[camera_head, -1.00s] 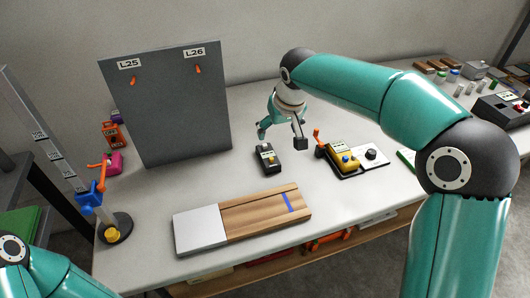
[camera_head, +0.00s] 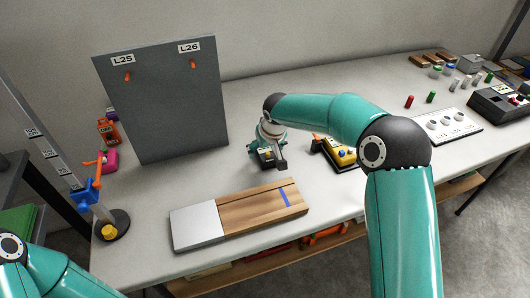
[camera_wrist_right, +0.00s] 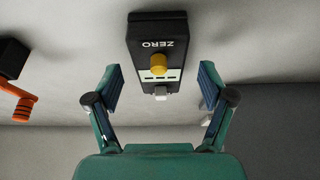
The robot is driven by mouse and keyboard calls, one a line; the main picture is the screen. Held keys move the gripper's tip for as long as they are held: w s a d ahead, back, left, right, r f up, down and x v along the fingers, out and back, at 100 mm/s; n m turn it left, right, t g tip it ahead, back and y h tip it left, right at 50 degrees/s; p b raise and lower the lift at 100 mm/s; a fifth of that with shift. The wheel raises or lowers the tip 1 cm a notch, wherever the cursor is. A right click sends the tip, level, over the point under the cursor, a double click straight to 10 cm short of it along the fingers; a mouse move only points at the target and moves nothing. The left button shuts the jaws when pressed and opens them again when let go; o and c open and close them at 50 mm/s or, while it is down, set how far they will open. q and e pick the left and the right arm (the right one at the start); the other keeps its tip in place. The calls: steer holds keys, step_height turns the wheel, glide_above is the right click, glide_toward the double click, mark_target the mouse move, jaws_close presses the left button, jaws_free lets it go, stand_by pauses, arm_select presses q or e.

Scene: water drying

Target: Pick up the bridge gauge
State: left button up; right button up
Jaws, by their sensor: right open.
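A small black device marked ZERO, which I take as the bridge gauge (camera_head: 266,160), rests on the pale bench between the grey upright board and the wooden strip. In the right wrist view the gauge (camera_wrist_right: 157,30) shows a yellow knob, a pale label strip and a small light tip. My right gripper (camera_head: 268,155) is right over it, partly hiding it in the head view. In the right wrist view my right gripper (camera_wrist_right: 158,84) is open, one finger to each side of the gauge's near end, touching neither side. My left gripper is out of view.
A wooden strip with a grey plate (camera_head: 195,226) lies in front. The grey board (camera_head: 165,100) stands behind left. A yellow-and-black device (camera_head: 340,155) is close on the right. A post with a blue clamp (camera_head: 85,195) stands at far left.

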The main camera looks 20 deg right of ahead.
steer(key=shift+x, duration=0.9)
steer(key=shift+c, duration=0.3)
steer(key=c, duration=1.3)
steer(key=shift+r, duration=0.1)
steer(key=shift+c, duration=0.3)
steer(key=shift+r, duration=0.1)
